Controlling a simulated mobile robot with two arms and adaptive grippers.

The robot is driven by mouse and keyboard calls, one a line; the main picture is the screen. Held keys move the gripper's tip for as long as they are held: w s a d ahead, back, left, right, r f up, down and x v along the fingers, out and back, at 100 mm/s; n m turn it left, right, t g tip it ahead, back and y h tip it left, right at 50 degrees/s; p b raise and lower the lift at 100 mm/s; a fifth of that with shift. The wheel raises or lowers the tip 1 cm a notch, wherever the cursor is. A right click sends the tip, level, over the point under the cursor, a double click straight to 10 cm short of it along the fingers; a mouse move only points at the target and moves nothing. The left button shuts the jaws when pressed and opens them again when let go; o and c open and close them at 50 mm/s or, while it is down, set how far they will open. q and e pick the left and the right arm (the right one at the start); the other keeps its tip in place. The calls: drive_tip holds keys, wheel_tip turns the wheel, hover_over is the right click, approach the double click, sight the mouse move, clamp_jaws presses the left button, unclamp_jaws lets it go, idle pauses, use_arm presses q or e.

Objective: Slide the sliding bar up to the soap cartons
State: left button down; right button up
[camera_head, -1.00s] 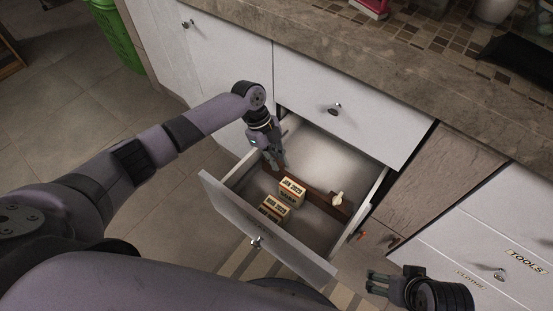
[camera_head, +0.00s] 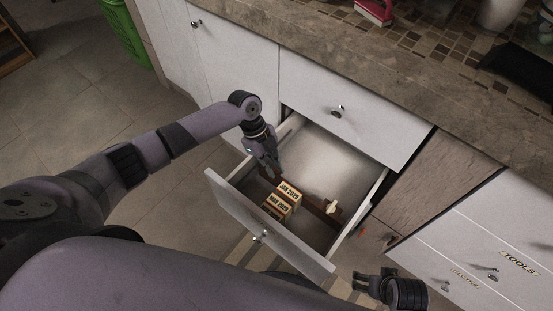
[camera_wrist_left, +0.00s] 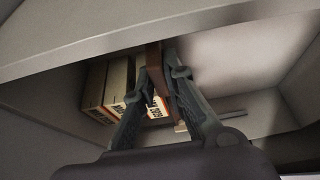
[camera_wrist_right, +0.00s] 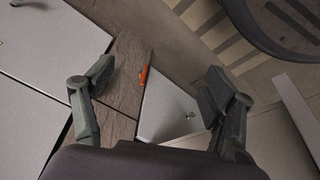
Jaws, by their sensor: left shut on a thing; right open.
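The dark brown sliding bar (camera_head: 315,201) lies across the open drawer (camera_head: 232,210), with a pale knob (camera_head: 333,207) near its right end. The soap cartons (camera_head: 281,203), tan with black date print, stand on the front side of the bar. In the left wrist view the bar (camera_wrist_left: 154,62) is right beside the cartons (camera_wrist_left: 118,82); I cannot tell whether they touch. My left gripper (camera_head: 273,173) is shut on the bar near its left end, its fingers (camera_wrist_left: 160,68) on either side of it. My right gripper (camera_head: 363,283) is open and empty, outside the drawer.
The drawer sits under a closed drawer (camera_head: 345,105) and a stone counter (camera_head: 300,47). To the right are a wooden panel (camera_head: 440,172) and a cabinet front labelled TOOLS (camera_head: 518,262). The drawer's back half, behind the bar, is empty.

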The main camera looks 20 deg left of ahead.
use_arm(q)
drive_tip(key=shift+s+a, duration=0.15)
drive_tip(key=shift+s, duration=0.2)
use_arm(e)
drive_tip(key=shift+s+f, duration=0.2)
drive_tip(key=shift+f, duration=0.7)
use_arm(q)
drive_tip(key=c, duration=1.6)
unclamp_jaws()
drive_tip(key=shift+c, duration=0.2)
drive_tip(key=shift+r, duration=0.15)
drive_tip(key=v, duration=1.1)
drive_tip(key=shift+a+r, duration=0.2)
drive_tip(key=shift+r, duration=0.1)
drive_tip(key=shift+r, duration=0.1)
